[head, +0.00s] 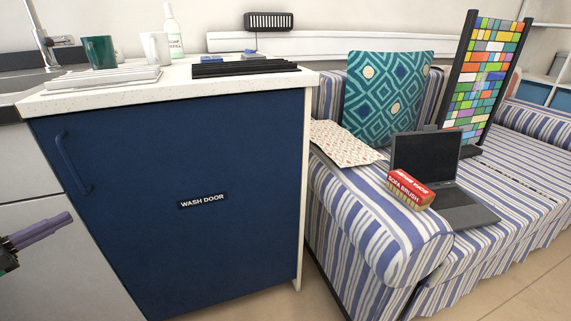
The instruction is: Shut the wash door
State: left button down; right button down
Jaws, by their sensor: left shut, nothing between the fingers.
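The wash door (190,150) is a dark blue panel under the white counter, labelled "WASH DOOR". It looks flush with the cabinet front, with no clear gap along its top or right edge. Its blue bar handle (70,163) stands upright near the left edge. My left gripper (67,219) comes in at the lower left, its purple fingers together and empty. The fingertips are below the handle, in front of the grey panel left of the door; whether they touch anything cannot be told. My right gripper is out of view.
The counter (190,91) holds a green mug (98,52), a white mug (156,47), a soap bottle (173,32) and a black ribbed mat (245,67). A striped sofa (360,215) with a laptop (428,160) and a sofa brush box (410,188) stands close on the right.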

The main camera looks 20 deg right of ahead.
pick_arm(q)
jog(key=v, duration=1.4)
jog(key=shift+s+a, duration=0.2)
